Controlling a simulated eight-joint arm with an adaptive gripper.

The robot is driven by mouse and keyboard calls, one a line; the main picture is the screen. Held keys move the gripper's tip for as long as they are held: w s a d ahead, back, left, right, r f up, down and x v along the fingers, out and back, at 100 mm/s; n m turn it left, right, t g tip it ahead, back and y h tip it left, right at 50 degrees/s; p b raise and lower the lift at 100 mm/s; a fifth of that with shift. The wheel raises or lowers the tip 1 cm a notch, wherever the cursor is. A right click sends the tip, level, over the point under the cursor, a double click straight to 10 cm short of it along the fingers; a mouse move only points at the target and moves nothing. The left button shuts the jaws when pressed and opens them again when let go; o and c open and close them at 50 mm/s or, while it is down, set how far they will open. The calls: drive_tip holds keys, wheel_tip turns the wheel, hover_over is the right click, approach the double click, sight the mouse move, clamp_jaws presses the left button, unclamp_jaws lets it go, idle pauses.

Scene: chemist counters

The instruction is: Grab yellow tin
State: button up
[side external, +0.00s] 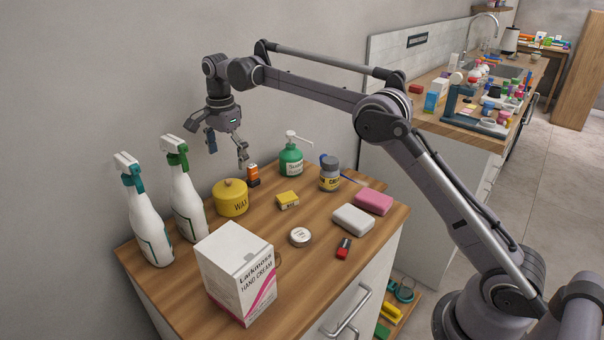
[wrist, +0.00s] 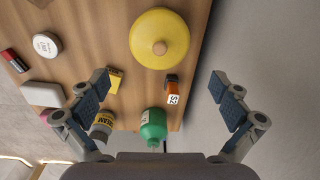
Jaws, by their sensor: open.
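The yellow tin (side external: 231,199) is round and lidded, with a knob on top and dark "WAX" lettering. It stands upright on the wooden counter (side external: 190,279) near the wall. In the wrist view the yellow tin (wrist: 160,38) shows from above at top centre, beyond the fingertips. My gripper (side external: 226,150) hangs above the counter, higher than the tin and apart from it. In the wrist view my gripper (wrist: 160,92) has its fingers wide apart with nothing held between them.
Two spray bottles (side external: 187,205) stand left of the tin, and a hand cream box (side external: 236,272) stands in front. An orange-black item (side external: 253,175), a green pump bottle (side external: 291,160) and a small yellow box (side external: 287,200) are to its right. The wall is close behind.

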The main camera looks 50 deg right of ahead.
sight(231, 195)
drive_tip(key=shift+w+a+f+m, duration=0.1)
drive_tip(key=shift+w+f+m, duration=0.2)
drive_tip(key=shift+f, duration=0.3)
wheel_tip(231, 195, down, 5)
drive_tip(key=shift+f, duration=0.15)
drive_tip(key=shift+s+a+f, duration=0.15)
drive_tip(key=shift+f, duration=1.2)
drive_tip(key=shift+s+a+f, duration=0.1)
drive_tip(key=shift+a+f, duration=0.05)
drive_tip(key=shift+f, duration=1.15)
drive_tip(key=c, duration=1.1)
